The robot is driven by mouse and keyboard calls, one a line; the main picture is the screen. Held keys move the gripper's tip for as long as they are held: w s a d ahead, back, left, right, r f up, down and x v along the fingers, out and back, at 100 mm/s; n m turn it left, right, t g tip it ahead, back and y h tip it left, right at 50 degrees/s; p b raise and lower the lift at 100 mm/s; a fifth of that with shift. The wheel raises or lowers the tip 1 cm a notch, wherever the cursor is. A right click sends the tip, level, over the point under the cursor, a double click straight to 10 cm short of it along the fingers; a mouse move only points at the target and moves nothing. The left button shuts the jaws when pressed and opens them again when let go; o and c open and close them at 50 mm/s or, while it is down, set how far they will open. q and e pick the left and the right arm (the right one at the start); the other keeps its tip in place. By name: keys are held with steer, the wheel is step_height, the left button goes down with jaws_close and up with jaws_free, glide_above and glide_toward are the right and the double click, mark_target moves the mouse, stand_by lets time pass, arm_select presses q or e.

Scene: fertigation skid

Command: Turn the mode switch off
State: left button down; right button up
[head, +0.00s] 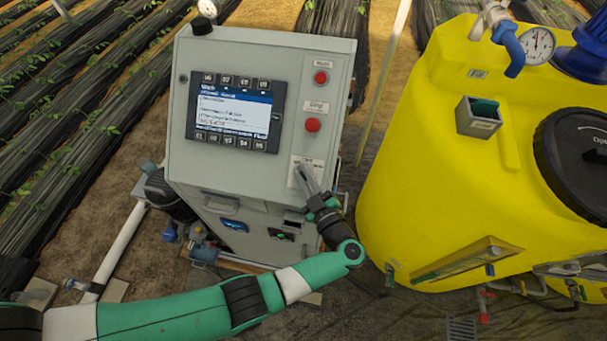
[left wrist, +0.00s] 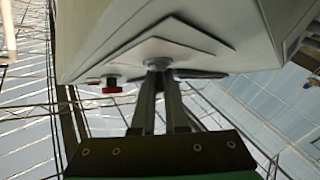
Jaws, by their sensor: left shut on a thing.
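The grey control cabinet (head: 240,180) stands in the middle of the head view. The mode switch (left wrist: 158,65) sits on a pale label plate on its front, low on the right, below the red buttons. My left gripper (head: 301,170) reaches up to this plate from below, and its fingers are shut on the switch. In the left wrist view my left gripper (left wrist: 159,78) has both fingers together at the switch's round base. The fingers hide most of the knob, so I cannot tell which position it points to. My right gripper is not in view.
A lit screen (head: 235,115) is to the left. A large yellow tank (head: 440,190) stands close on the right, with a narrow gap beside the cabinet.

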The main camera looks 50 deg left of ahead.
arm_select(q)
steer(key=c, duration=0.9)
jaws_free()
steer(key=shift+c, duration=0.2)
steer(key=b+v, duration=0.2)
steer(key=v, duration=0.9)
steer(key=shift+s+d, duration=0.15)
steer(key=shift+d, duration=0.2)
